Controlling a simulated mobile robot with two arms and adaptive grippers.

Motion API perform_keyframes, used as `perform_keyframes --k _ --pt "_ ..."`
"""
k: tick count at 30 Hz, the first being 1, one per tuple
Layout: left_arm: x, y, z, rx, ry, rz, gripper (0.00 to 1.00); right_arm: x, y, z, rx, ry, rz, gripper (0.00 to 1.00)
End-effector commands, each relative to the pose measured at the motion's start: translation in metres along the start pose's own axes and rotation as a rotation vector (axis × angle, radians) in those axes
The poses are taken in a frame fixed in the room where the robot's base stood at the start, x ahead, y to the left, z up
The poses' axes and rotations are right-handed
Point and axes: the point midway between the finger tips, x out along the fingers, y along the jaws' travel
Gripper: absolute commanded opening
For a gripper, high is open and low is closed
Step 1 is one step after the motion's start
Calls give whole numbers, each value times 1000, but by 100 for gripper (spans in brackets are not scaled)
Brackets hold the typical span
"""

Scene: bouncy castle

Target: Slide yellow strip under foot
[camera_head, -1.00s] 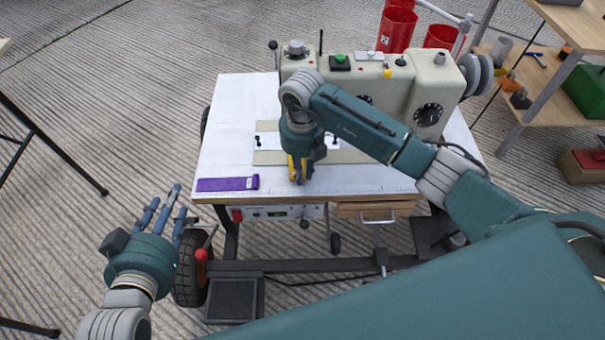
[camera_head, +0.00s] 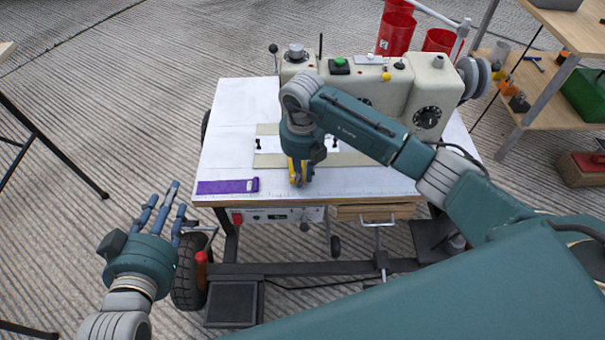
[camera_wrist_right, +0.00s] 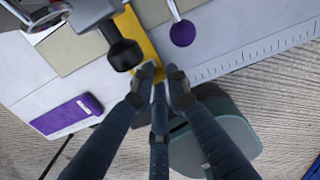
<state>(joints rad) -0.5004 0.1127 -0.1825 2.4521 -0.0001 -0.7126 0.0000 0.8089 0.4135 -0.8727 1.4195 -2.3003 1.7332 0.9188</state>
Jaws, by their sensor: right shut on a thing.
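My right gripper (camera_head: 300,179) is at the front of the sewing machine table, pointing down. In the right wrist view its fingers (camera_wrist_right: 160,78) are shut on the near end of the yellow strip (camera_wrist_right: 141,40). The strip runs from the fingers toward the machine, past a dark round-ended part (camera_wrist_right: 124,54); its far end is out of sight. In the head view the strip (camera_head: 291,166) is mostly hidden by my arm. The sewing machine (camera_head: 430,85) stands behind; its presser foot is hidden there. My left gripper (camera_head: 161,210) is open and empty, left of the table.
A purple strip (camera_head: 228,187) lies on the white table (camera_head: 232,130) at its front left. A ruler scale runs along the front edge. Red buckets (camera_head: 397,32) stand behind the machine. A wooden shelf (camera_head: 550,107) is on the right. The table's left side is mostly clear.

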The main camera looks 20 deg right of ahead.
Motion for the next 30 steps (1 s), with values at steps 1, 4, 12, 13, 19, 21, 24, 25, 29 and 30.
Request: perform_keyframes --k 1,4,12,13,19,21,24,25,29,30 --pt "0 0 -1 0 5 0 40 -6 -5 14 10 -28 2 0" --pt "0 0 -2 0 9 0 40 -5 -6 15 11 -28 1 0" --pt "0 0 -2 0 8 1 40 -5 -7 15 13 -28 0 32" --pt "0 0 -2 0 8 1 40 -5 -7 15 13 -28 0 36" --pt "1 0 -2 0 7 1 40 -5 -7 15 13 -28 0 36" --pt "1 0 -1 0 4 1 40 -5 -7 15 13 -28 0 36" --pt "0 1 -1 1 4 2 40 -10 -7 15 12 -28 1 36" --pt "0 1 -1 1 4 2 40 -12 -7 15 12 -28 1 36" --pt "0 0 -1 0 4 1 40 -30 -6 13 9 -30 3 36" --pt "0 0 -1 0 4 1 40 -36 -5 11 8 -30 4 36"
